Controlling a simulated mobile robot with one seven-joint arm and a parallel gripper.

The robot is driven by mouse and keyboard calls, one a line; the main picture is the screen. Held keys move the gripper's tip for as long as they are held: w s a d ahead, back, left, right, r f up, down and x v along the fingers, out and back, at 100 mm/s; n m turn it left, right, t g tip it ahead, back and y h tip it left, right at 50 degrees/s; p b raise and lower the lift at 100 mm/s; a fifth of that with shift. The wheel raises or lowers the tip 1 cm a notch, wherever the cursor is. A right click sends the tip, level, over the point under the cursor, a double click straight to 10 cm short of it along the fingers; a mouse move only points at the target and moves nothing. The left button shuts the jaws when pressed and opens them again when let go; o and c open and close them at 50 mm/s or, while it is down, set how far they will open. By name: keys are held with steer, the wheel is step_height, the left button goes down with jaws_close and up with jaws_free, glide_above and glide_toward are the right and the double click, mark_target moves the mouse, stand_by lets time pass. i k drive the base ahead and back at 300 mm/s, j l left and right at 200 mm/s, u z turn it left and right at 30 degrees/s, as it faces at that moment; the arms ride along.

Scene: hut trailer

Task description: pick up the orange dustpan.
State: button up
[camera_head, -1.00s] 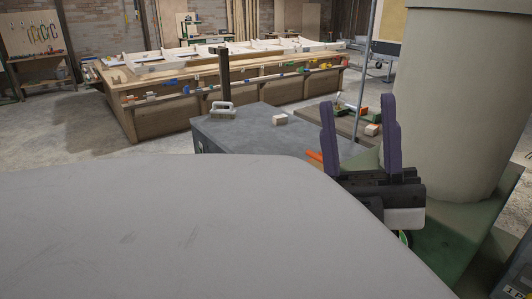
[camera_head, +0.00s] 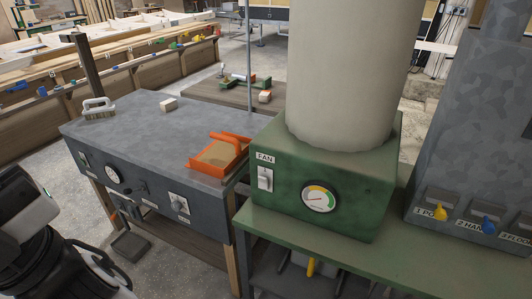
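The orange dustpan (camera_head: 208,166) lies on the right end of the grey metal-topped bench (camera_head: 140,125), close to the green fan housing. Its inside looks tan or brown, and its handle points toward the back. My gripper is not visible now. A black and white part of my own arm shows at the lower left, apart from the dustpan.
A green fan box (camera_head: 350,180) with a gauge and a thick pale duct (camera_head: 350,70) stands just right of the dustpan. A brush (camera_head: 99,107) and a small pale block (camera_head: 168,105) sit on the bench. A thin pole (camera_head: 248,60) rises behind.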

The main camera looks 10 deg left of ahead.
mark_target(218, 158)
steer(key=u, duration=0.45)
steer(key=i+j+z, duration=0.1)
steer(key=z, duration=0.9)
steer(key=j+z, duration=0.35)
steer(key=j, duration=0.15)
steer(key=j+z, duration=0.35)
steer(key=j, duration=0.15)
steer(key=j+z, duration=0.2)
steer(key=j, duration=0.3)
steer(key=k+j+z, duration=0.15)
steer(key=j, duration=0.35)
steer(key=k+j, duration=0.1)
steer(key=j, duration=0.9)
steer(key=k+j+z, duration=0.1)
steer(key=j, duration=0.35)
steer(key=k+j, duration=0.15)
steer(key=j, duration=0.35)
steer(key=k+j, duration=0.1)
steer(key=j, duration=0.35)
steer(key=k+j+z, duration=0.1)
steer(key=j, duration=0.4)
steer(key=i, duration=0.5)
